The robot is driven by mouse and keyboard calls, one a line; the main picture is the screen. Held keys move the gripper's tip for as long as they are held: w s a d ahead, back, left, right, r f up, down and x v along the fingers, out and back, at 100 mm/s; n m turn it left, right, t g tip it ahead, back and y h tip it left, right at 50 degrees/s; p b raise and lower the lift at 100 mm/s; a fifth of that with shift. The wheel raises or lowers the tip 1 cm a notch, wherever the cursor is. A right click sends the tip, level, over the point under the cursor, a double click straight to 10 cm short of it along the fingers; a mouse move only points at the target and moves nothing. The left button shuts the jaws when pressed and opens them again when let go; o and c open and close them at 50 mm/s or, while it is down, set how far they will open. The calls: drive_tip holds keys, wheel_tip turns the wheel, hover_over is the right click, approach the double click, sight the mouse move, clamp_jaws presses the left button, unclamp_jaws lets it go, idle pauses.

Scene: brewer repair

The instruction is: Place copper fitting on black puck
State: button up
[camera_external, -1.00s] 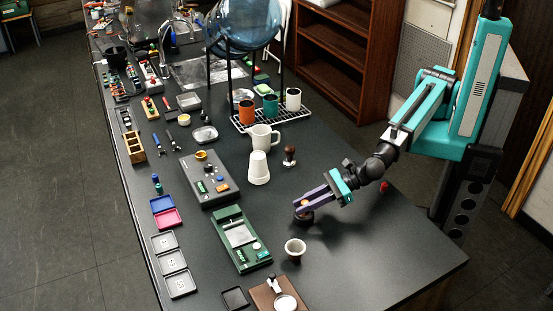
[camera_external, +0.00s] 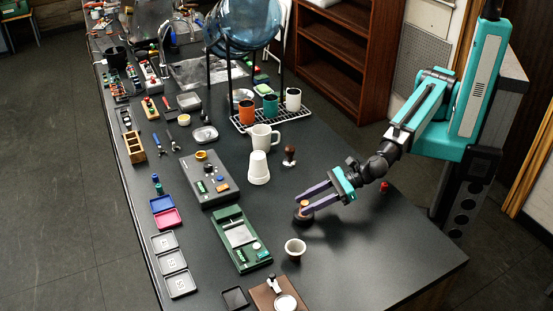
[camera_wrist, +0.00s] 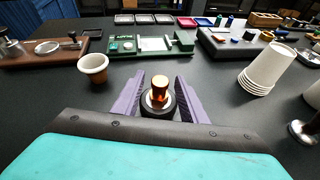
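The copper fitting (camera_wrist: 160,89) is a small shiny copper cylinder. In the wrist view it stands on top of the round black puck (camera_wrist: 159,107), and it also shows in the external view (camera_external: 304,203). The black puck (camera_external: 303,218) rests on the dark counter. My gripper (camera_wrist: 160,80) has purple fingers; they are spread apart on either side of the fitting and puck, with a visible gap to the fitting. In the external view my gripper (camera_external: 304,203) is low over the counter, with its fingers open around the fitting.
A small white cup (camera_external: 295,248) stands in front of the puck. A stack of white cups (camera_external: 259,168) and a tamper (camera_external: 289,156) stand behind it. A green scale-like device (camera_external: 240,238) lies to the left.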

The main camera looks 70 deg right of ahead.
drive_tip(key=b+v, duration=0.1)
drive_tip(key=v, duration=0.3)
drive_tip(key=shift+d, duration=0.1)
drive_tip(key=shift+s+r+p, duration=0.1)
drive_tip(key=shift+r+p, duration=0.05)
drive_tip(key=shift+p, duration=0.4)
drive_tip(key=shift+p+v, duration=0.9)
drive_tip(key=shift+p, duration=0.7)
drive_tip(key=shift+s, duration=0.1)
